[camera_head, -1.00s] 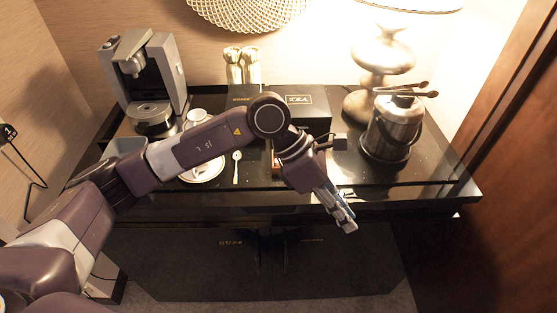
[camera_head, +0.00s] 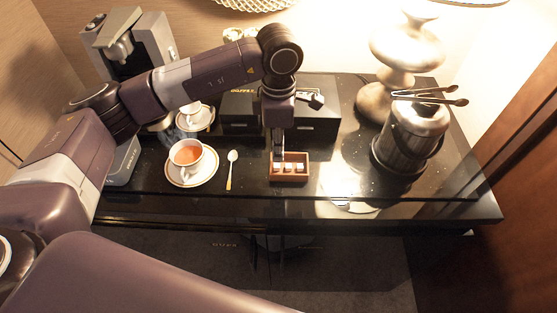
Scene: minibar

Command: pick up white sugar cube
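A small wooden box (camera_head: 290,178) stands near the front of the black counter. Several small cubes lie in it, with a white sugar cube (camera_head: 300,167) at its right. My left gripper (camera_head: 279,153) points down over the back left of this box, seen nearly edge-on. The gap between its fingers does not show, and neither does whether it touches a cube. The gripper hides part of the box's back. My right gripper is not in view.
A cup of tea (camera_head: 187,155) on a saucer and a spoon (camera_head: 231,170) are left of the box. An ice bucket (camera_head: 408,138) with tongs on top stands at right, before a lamp (camera_head: 405,55). A black tea box (camera_head: 318,125) is behind. A coffee machine (camera_head: 130,45) is at back left.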

